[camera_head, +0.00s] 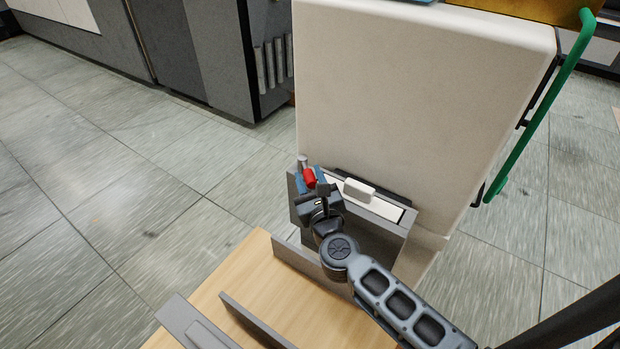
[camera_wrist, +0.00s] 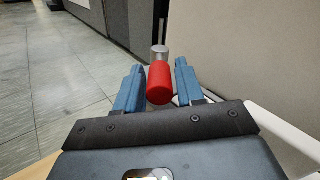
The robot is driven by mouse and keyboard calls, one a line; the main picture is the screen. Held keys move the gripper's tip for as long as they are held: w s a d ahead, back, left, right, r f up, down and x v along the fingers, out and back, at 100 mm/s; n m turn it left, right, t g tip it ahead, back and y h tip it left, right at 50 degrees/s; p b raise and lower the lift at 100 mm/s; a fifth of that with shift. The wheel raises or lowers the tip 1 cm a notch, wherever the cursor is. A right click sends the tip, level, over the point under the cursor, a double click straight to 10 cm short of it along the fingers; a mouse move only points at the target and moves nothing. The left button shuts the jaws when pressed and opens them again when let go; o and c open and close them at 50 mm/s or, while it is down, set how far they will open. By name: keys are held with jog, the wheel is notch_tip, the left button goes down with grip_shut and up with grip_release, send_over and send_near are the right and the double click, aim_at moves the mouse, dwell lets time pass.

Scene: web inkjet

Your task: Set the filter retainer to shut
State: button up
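A red cylindrical grip (camera_head: 309,178) with a metal end (camera_head: 303,161) sits at the left end of a grey bracket on the pale machine. I take it as the filter retainer's handle, but cannot be sure. In the wrist view the red grip (camera_wrist: 159,84) lies between my two blue fingers, with its metal end (camera_wrist: 160,52) beyond. My gripper (camera_wrist: 160,72) is open, with a narrow gap on the left of the grip. The head view shows my gripper (camera_head: 310,184) at the grip, partly hidden by my wrist.
A white block-like handle (camera_head: 360,189) stands on the bracket's panel, right of my gripper. The tall pale machine panel (camera_head: 420,100) rises behind. A wooden surface (camera_head: 300,305) with grey rails lies below. Open tiled floor (camera_head: 120,190) is to the left.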

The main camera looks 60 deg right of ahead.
jog(key=shift+o, duration=0.9)
jog(key=b+v, duration=0.1)
jog(key=v, duration=0.5)
jog(key=shift+s+a, duration=0.15)
jog(key=shift+s, duration=0.05)
jog(key=shift+s+a, duration=0.45)
jog(key=shift+a, duration=0.05)
